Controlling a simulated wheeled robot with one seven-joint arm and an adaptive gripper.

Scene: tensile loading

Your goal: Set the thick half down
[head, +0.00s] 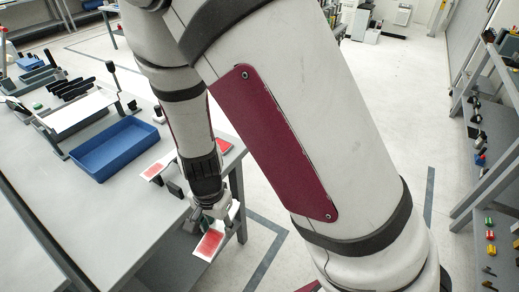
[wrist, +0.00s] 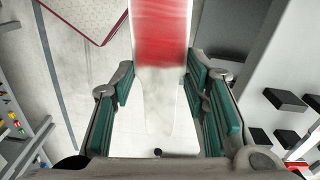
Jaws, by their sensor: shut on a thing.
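My gripper (head: 212,211) is shut on a flat white piece with a red patch (head: 209,243), seen in the head view near the table's front right corner. In the wrist view the teal finger pads of my gripper (wrist: 161,86) press on both sides of this piece (wrist: 163,45), whose red part is toward the top and whose pale part narrows between the fingers. The pictures do not clearly show its thickness. The piece appears held in the air just outside the edge of the grey table (head: 128,222).
On the table lie another red-and-white piece (head: 154,170) and one behind my arm (head: 222,145). A blue tray (head: 115,150) stands left of them. Several dark blocks sit by the table edge in the wrist view (wrist: 286,99). The table front is clear. Shelves (head: 477,105) stand right.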

